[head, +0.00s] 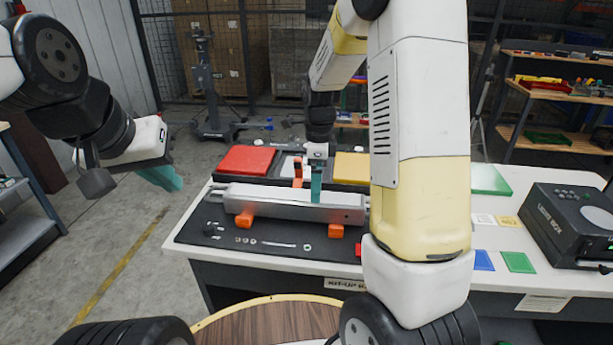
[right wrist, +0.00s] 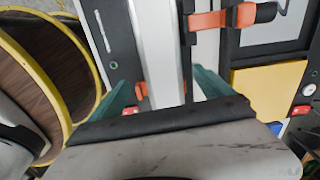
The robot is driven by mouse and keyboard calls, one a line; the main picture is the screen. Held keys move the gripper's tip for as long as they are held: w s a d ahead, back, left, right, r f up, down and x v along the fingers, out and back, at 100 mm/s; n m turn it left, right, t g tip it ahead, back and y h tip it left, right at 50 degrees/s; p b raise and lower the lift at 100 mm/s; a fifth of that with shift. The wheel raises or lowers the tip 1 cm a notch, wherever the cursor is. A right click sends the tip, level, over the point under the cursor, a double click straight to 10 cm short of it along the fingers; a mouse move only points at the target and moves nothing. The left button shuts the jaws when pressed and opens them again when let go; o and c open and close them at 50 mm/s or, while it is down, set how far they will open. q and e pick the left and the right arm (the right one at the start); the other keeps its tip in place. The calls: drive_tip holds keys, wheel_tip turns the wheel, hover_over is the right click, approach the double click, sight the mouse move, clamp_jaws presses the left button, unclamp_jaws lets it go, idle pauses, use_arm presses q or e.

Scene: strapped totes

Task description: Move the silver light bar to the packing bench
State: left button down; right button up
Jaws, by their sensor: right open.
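The silver light bar (head: 270,202) lies lengthwise on a black mat at the front of the white bench, on orange supports (head: 335,231). My right gripper (head: 316,185) is over the bar, right of its middle. In the right wrist view its teal fingers (right wrist: 168,90) are apart, one on each side of the bar (right wrist: 160,45); I cannot tell whether they touch it. My left gripper (head: 160,178) hangs in the air left of the bench, away from the bar; its finger gap is not clear. My right arm hides the bar's surroundings at right.
Behind the bar are a red tray (head: 248,160) and a yellow tray (head: 352,167). An orange and black latch (right wrist: 230,18) sits beside the bar. A black light box (head: 565,225) stands at the bench's right end. A round wooden top (head: 265,322) is in front.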

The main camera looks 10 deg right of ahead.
sight(315, 205)
drive_tip(key=shift+w+f+m, duration=0.35)
drive_tip(key=shift+f+m, duration=0.05)
drive_tip(key=shift+f, duration=0.2)
drive_tip(key=shift+f, duration=3.9)
drive_tip(key=shift+c, duration=0.2)
clamp_jaws()
drive_tip(key=shift+o, duration=0.2)
unclamp_jaws()
